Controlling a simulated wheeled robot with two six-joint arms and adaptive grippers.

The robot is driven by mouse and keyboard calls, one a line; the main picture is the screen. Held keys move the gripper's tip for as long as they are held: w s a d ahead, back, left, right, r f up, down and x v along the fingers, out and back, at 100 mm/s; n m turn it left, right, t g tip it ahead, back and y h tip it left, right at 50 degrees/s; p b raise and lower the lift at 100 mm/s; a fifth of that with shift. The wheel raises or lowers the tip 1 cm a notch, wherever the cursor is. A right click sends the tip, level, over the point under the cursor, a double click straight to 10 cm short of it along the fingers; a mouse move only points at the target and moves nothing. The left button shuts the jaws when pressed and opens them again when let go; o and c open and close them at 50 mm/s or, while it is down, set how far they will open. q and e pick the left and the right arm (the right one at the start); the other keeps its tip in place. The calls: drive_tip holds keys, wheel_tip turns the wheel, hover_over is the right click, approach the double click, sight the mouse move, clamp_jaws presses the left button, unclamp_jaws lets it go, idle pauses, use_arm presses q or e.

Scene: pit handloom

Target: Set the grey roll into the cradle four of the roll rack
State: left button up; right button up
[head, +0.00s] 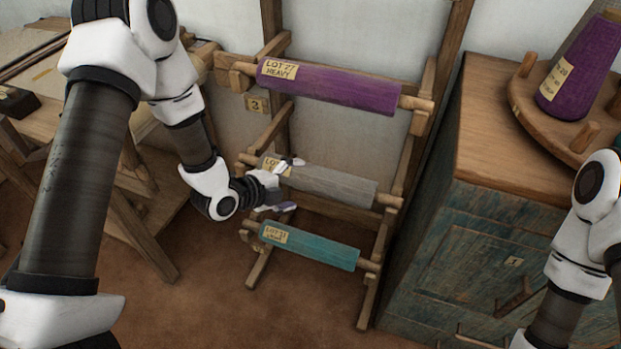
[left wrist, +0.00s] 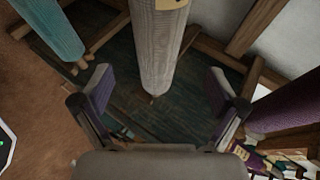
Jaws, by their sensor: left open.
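The grey roll (head: 335,184) with a yellow label lies across the middle level of the wooden roll rack (head: 397,165), between a purple roll above and a teal roll below. My left gripper (head: 287,185) is open at the labelled left part of the grey roll, one finger above and one below it. In the left wrist view the grey roll (left wrist: 156,45) runs between the two spread fingers (left wrist: 160,82), with a visible gap on each side. I cannot tell which cradle is number four. My right gripper is out of view.
The purple roll (head: 330,86) and the teal roll (head: 310,246) lie close above and below. A number plate (head: 256,104) shows at upper left. A wooden cabinet (head: 480,215) with a cone of purple yarn (head: 580,70) stands right. A wooden frame (head: 140,225) is at left.

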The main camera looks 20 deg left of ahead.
use_arm(q)
drive_tip(key=s+a+f+n+g+y, duration=0.1)
drive_tip(key=s+f+n+g+y, duration=0.1)
drive_tip(key=s+f+n, duration=0.3)
drive_tip(key=s+a+f+n+g+y, duration=0.1)
drive_tip(key=s+f+n+g, duration=0.4)
drive_tip(key=s+n, duration=0.4)
drive_tip(key=s+a+f+n+g+y, duration=0.1)
drive_tip(key=s+f+n, duration=0.6)
drive_tip(key=s, duration=0.7)
drive_tip(key=g+y, duration=0.1)
drive_tip(key=g, duration=0.1)
drive_tip(key=shift+s+a+f+g+y, duration=0.2)
drive_tip(key=shift+a+f+g+y, duration=0.05)
drive_tip(key=shift+a+g+y, duration=0.05)
wheel_tip(320, 180, up, 13)
drive_tip(key=p, duration=1.3)
drive_tip(key=shift+w+r, duration=0.1)
drive_tip(key=shift+r, duration=0.05)
